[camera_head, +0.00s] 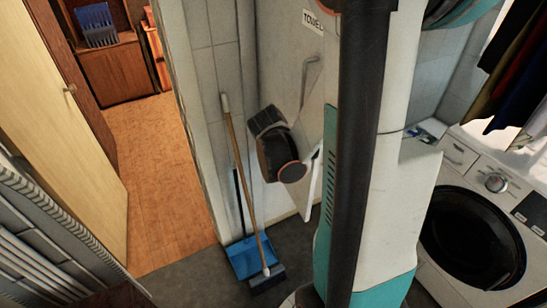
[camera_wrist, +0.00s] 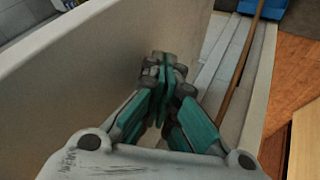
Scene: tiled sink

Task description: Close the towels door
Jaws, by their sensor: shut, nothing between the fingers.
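The towels door is a pale panel (camera_head: 286,50) in the head view. It bears a label (camera_head: 312,20) starting "TOWEL", and a slim curved handle (camera_head: 307,82) hangs below that. My arm column hides its right part, so I cannot tell there how far it stands open. In the wrist view, a broad pale panel (camera_wrist: 90,75), which looks like this door, stands left of my gripper (camera_wrist: 165,65). My gripper is shut and empty, with its fingertips close beside the panel face. Contact is unclear. I cannot make out the fingertips in the head view.
A broom (camera_head: 240,165) and blue dustpan (camera_head: 252,258) lean by the tiled wall (camera_head: 212,60). A washing machine (camera_head: 470,235) stands right, below hanging clothes. A wooden door (camera_head: 65,130) is at left. The wooden floor (camera_head: 165,190) beyond the doorway is clear.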

